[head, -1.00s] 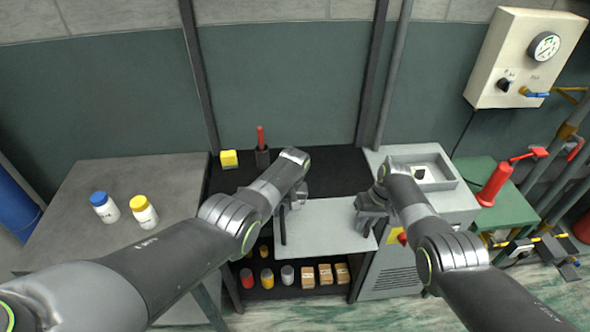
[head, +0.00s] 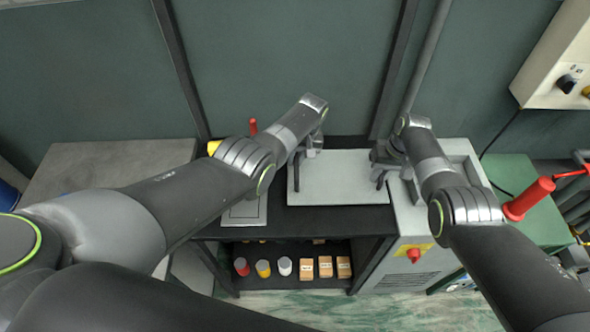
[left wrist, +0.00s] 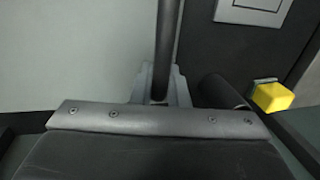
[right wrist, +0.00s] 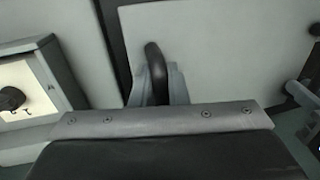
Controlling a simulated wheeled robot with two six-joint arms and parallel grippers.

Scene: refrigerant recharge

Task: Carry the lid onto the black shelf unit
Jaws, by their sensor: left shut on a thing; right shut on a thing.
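The lid (head: 342,180) is a flat light-grey panel with a dark upright handle near each end. It is over the top of the black shelf unit (head: 300,222), toward its back right; I cannot tell whether it touches the top. My left gripper (head: 306,160) is shut on the left handle, which shows as a dark bar in the left wrist view (left wrist: 166,45). My right gripper (head: 382,168) is shut on the right handle, a dark curved bar in the right wrist view (right wrist: 155,70). The lid also fills much of both wrist views.
A yellow block (left wrist: 272,97) and a red-handled tool (head: 253,126) are on the shelf top, left. A grey flat panel (head: 245,210) lies at its front left. Cans and boxes (head: 325,266) stand on the lower shelf. The grey machine (head: 415,240) adjoins on the right.

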